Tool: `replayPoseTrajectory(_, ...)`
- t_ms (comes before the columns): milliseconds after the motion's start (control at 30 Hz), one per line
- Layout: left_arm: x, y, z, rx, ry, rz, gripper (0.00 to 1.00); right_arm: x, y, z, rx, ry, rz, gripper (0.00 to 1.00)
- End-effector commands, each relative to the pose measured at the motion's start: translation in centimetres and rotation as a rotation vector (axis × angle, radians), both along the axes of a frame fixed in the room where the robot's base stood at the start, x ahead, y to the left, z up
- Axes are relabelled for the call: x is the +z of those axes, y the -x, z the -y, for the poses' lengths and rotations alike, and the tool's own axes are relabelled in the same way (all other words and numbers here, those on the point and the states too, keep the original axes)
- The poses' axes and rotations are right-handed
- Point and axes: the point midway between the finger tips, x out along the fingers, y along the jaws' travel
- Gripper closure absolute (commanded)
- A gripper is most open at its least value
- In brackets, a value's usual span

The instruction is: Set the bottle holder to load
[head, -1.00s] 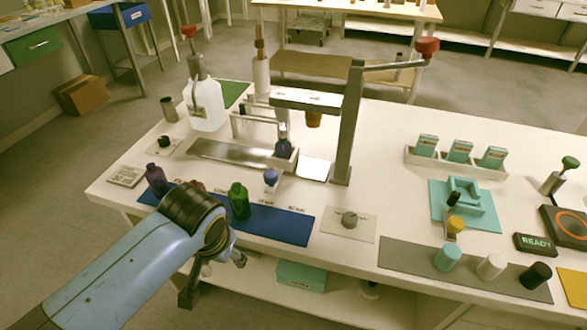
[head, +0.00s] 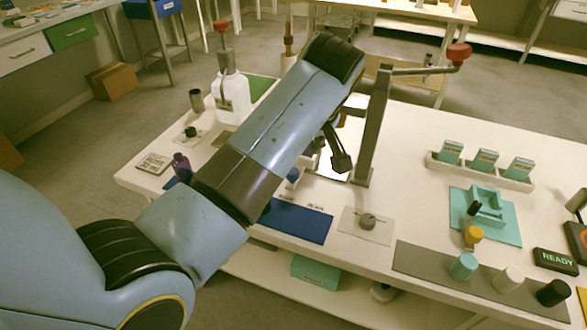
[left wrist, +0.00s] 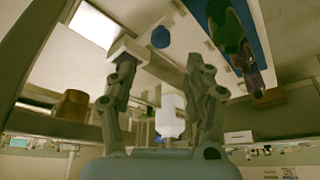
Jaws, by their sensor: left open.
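A small white block (left wrist: 128,48), which may be part of the bottle holder, shows in the left wrist view beside a round blue cap (left wrist: 160,37). The blue cap also shows in the head view (head: 292,174), just below my left arm. My left gripper (left wrist: 160,78) is open and empty, its two fingers spread with the block near the left fingertip. I cannot tell whether they touch. In the head view my left arm hides most of the holder and the press, and only part of my gripper (head: 338,158) shows. My right gripper is not in view.
The grey press post (head: 373,125) stands close to the right of my gripper. A white jug (head: 232,97) stands behind my arm. A blue mat (head: 297,220) lies in front, and a grey knob (head: 368,221) is to its right. A READY display (head: 555,259) is far right.

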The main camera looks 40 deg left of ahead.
Motion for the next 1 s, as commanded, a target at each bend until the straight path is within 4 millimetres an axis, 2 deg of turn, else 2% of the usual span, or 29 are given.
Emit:
replayPoseTrajectory(200, -4.3, -0.7, -1.6, -0.002, -0.003, -0.004, 0.48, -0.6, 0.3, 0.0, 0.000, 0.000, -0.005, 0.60)
replayPoseTrajectory(433, -7.7, -1.5, -2.7, -0.004, -0.002, -0.003, 0.48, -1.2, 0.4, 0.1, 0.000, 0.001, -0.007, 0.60)
replayPoseTrajectory(600, -8.6, -1.7, -3.1, -0.003, 0.000, -0.002, 0.48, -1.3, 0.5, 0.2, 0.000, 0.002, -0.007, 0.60)
replayPoseTrajectory(867, -8.7, -1.7, -3.1, -0.003, 0.000, -0.002, 0.48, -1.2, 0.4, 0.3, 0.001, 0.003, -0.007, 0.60)
replayPoseTrajectory(1000, -8.7, -1.7, -3.1, -0.003, 0.000, -0.002, 0.66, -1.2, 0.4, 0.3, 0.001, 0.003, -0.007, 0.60)
